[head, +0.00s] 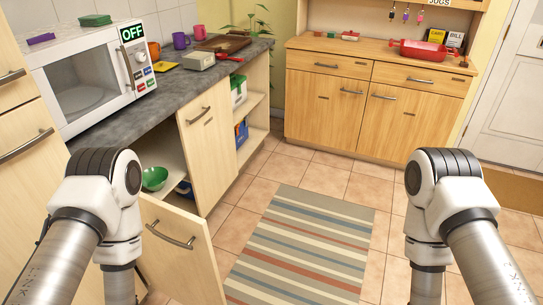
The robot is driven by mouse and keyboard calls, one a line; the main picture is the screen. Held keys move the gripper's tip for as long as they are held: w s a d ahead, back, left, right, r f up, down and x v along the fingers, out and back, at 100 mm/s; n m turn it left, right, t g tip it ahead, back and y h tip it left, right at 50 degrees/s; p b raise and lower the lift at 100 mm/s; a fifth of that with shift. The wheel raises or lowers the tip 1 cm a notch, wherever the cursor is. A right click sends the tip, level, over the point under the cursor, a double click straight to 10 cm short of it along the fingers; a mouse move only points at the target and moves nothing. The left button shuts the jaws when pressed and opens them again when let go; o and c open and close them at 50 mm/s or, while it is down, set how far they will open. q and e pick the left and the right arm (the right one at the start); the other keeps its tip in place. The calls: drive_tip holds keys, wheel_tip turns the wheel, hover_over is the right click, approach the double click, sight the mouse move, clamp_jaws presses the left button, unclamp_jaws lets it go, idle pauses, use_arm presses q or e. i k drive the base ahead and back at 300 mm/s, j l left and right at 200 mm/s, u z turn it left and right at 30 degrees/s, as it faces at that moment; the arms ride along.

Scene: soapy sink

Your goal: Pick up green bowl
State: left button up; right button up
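The green bowl (154,178) sits on a shelf inside the open lower cabinet under the grey counter, at the left of the head view. It looks upright. My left arm stands in front of the cabinet, with its elbow just left of the bowl. My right arm is at the right, far from the bowl. Both arms bend down out of the picture, so neither gripper shows.
The open cabinet door (178,255) sticks out below the bowl. A white microwave (92,75) stands on the grey counter (185,92). A striped rug (300,245) lies on the tiled floor. A wooden sideboard (372,105) stands at the back.

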sight(154, 179)
drive_tip(key=i+u, duration=0.2)
drive_tip(key=u, duration=0.2)
drive_tip(key=i+l+u, duration=0.2)
drive_tip(key=u, duration=0.25)
drive_tip(key=i+l+u, duration=0.2)
drive_tip(key=u, duration=0.2)
